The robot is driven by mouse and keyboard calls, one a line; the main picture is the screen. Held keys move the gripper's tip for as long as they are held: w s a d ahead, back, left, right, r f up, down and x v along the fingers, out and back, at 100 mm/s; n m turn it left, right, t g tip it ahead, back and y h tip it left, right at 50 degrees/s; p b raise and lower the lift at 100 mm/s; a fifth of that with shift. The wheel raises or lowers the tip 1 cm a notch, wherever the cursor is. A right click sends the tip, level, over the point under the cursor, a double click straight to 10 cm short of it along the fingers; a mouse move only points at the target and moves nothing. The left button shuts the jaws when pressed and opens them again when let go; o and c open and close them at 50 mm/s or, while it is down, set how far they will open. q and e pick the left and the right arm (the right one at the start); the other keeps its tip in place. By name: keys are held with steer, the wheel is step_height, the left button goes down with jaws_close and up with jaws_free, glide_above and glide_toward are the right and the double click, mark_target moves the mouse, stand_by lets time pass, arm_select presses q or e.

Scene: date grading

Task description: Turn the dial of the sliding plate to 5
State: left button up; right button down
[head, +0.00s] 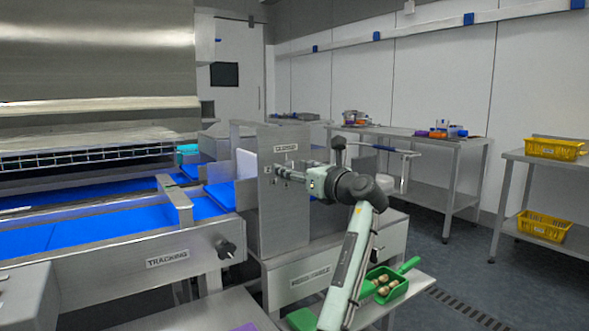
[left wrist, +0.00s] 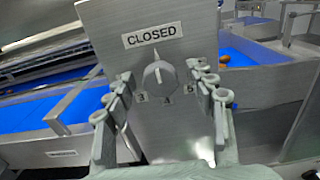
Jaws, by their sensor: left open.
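The sliding plate (head: 283,222) is an upright grey metal sheet with a CLOSED label at its top. In the left wrist view, the plate (left wrist: 150,110) carries a round grey dial (left wrist: 159,76) below the label, with the numbers 3, 4 and 5 along its lower side. The dial's ridge stands roughly upright; I cannot tell for sure which end is the pointer. My left gripper (head: 277,171) is open at the plate's face, with one finger on each side of the dial. The fingers appear apart from the dial. My right gripper is out of view.
Blue conveyor belts (head: 120,212) run left of the plate. A knob (head: 226,249) sticks out beside the TRACKING label. A green scoop tray (head: 384,287) with brown pieces lies below my left arm. Yellow crates (head: 555,148) stand on a rack at right.

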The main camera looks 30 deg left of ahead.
arm_select(q)
steer(key=c, duration=1)
steer(key=shift+c, duration=0.8)
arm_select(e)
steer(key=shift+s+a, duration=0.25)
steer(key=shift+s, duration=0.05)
